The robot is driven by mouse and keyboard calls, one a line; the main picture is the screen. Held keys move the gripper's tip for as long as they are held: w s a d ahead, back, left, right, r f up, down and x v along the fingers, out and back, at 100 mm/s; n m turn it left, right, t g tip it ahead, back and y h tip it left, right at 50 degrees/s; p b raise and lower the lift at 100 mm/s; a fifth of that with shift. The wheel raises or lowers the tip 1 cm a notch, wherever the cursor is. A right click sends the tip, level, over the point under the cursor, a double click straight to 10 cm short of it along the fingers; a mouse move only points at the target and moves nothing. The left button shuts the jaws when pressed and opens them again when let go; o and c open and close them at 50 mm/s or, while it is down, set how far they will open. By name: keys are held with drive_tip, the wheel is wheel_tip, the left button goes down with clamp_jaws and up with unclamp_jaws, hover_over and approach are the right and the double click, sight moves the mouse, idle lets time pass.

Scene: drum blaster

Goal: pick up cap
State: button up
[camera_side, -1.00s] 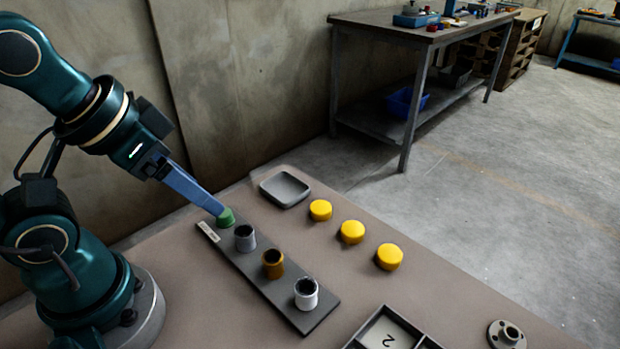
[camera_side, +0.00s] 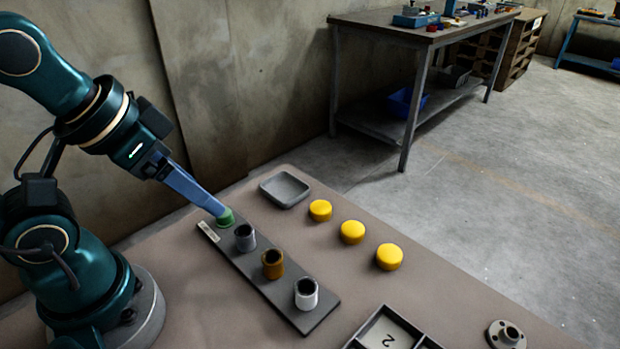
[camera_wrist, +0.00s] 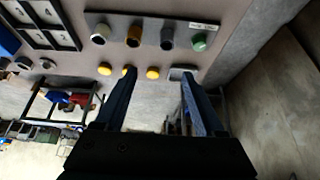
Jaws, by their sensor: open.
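Three round yellow caps lie in a row on the brown table: the far one (camera_side: 320,210), the middle one (camera_side: 352,232) and the near one (camera_side: 389,257). They also show in the wrist view, the leftmost one (camera_wrist: 105,68) and the rightmost one (camera_wrist: 152,72) among them. My gripper (camera_side: 222,211) is open, its long blue fingers pointing down to the right. In the side view its tips overlap a green cylinder (camera_side: 226,220); I cannot tell whether they touch it. In the wrist view the space between the fingers (camera_wrist: 158,75) is empty and the green cylinder (camera_wrist: 199,42) lies beyond the tips.
A dark strip (camera_side: 223,254) bears the green cylinder and grey (camera_side: 245,239), brown (camera_side: 272,266) and white (camera_side: 306,295) cups. A grey tray (camera_side: 285,189) lies at the back. A divided box (camera_side: 389,334) and a flanged part (camera_side: 506,335) are at the front right.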

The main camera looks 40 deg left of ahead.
drive_tip(key=shift+o, duration=0.3)
drive_tip(key=w+r+n+t, duration=0.1)
drive_tip(key=w+r+n, duration=0.2)
drive_tip(key=w+r, duration=0.1)
drive_tip(key=g+y, duration=0.1)
drive_tip(key=g, duration=0.1)
hover_over(390, 252)
drive_tip(key=s, duration=0.2)
drive_tip(key=shift+m, duration=0.4)
drive_tip(key=f, duration=1.5)
drive_tip(key=shift+s+d, duration=0.15)
drive_tip(key=shift+d, duration=0.1)
drive_tip(key=shift+x, duration=2.35)
drive_tip(key=shift+c, duration=0.3)
